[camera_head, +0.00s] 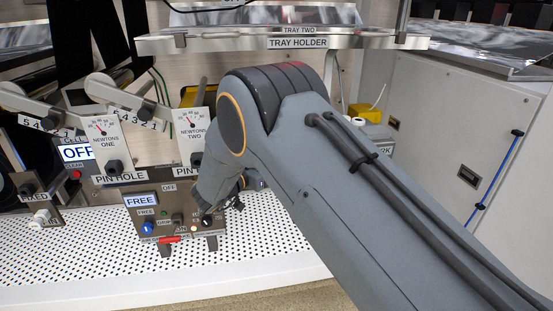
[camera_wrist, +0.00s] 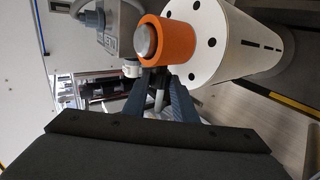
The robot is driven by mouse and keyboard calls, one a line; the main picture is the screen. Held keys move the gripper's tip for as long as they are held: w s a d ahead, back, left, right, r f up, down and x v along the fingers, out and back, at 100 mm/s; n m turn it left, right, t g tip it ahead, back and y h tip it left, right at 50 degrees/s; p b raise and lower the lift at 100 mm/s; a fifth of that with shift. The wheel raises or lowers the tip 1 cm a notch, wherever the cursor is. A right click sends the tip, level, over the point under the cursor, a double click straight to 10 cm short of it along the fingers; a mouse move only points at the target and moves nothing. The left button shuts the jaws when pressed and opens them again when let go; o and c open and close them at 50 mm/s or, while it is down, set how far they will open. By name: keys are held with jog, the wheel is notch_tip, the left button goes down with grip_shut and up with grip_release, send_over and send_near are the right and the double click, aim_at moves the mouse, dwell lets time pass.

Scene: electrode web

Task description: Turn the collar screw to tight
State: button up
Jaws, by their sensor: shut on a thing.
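In the wrist view, an orange collar (camera_wrist: 178,42) sits around a silver shaft end (camera_wrist: 146,40), beside a white cylinder with dark holes (camera_wrist: 235,45). My gripper (camera_wrist: 156,76) is shut at the collar's lower edge, its two fingers meeting there. What it holds appears to be the collar screw, mostly hidden between the fingertips. Its turn position cannot be read. A pale rod (camera_wrist: 159,99) shows between the fingers. In the head view, my arm hides the collar and my gripper.
A control box reading FREE (camera_head: 141,200) stands on the perforated white deck (camera_head: 75,262), close to my wrist. Two NEWTONS gauges (camera_head: 103,129) stand behind it. The tray holder (camera_head: 300,43) spans above. A grey cabinet (camera_head: 460,140) is at right.

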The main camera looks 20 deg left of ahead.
jog(key=o, duration=1)
jog(key=shift+w, duration=0.1)
jog(key=shift+o, duration=0.2)
